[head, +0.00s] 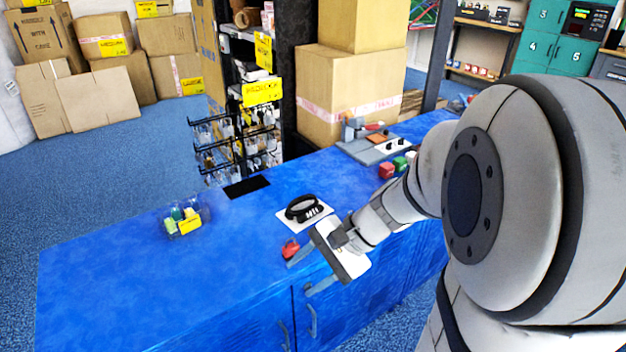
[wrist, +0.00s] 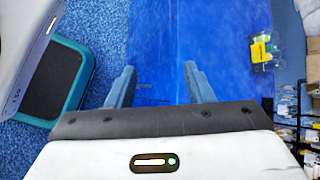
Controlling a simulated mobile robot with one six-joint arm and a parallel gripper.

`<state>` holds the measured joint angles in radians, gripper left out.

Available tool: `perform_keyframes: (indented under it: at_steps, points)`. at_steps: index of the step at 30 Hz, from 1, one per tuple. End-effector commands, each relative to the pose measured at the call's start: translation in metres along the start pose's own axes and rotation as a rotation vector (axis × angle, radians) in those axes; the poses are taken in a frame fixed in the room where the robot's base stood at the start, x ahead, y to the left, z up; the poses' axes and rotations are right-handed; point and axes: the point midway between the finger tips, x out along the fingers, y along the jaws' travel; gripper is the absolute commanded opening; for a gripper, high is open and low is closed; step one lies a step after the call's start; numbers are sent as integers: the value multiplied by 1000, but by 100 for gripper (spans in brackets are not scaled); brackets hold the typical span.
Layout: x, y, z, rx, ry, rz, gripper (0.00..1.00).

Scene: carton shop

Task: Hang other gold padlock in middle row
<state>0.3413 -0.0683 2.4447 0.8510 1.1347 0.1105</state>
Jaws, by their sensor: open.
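I cannot make out a gold padlock in either view. A black wire rack (head: 208,152) with rows of hooks stands behind the blue counter; small bagged goods hang on it, too small to tell apart. Its middle row shows, but what hangs there is unclear. My gripper (head: 297,276) is at the counter's front edge, well to the right of and nearer than the rack. In the wrist view my gripper (wrist: 158,82) has its two fingers wide apart with nothing between them, over the blue counter and its edge.
The blue counter (head: 120,275) is mostly clear at left. On it are a clear bin with a yellow label (head: 190,223), a black ring-shaped object on a white pad (head: 304,209), a black mat (head: 247,187) and a small red object (head: 290,248) near my gripper. Cartons (head: 345,95) stand behind.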

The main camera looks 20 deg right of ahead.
Motion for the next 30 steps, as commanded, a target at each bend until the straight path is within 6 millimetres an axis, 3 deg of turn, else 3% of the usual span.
perform_keyframes:
  at_steps: [1, 5, 8, 12, 15, 18, 21, 30]
  points:
    - [20, 3, -30, 133, -50, -101, 47]
    - [28, -13, -95, 453, -165, -406, 47]
    - [21, -14, -157, 670, -234, -654, 47]
    - [1, 2, -238, 895, -292, -966, 47]
    - [-14, 18, -279, 992, -309, -1128, 47]
    - [-24, 29, -301, 1043, -317, -1225, 47]
    - [-29, 33, -311, 1064, -319, -1269, 47]
    - [-22, 11, -319, 1065, -321, -1273, 47]
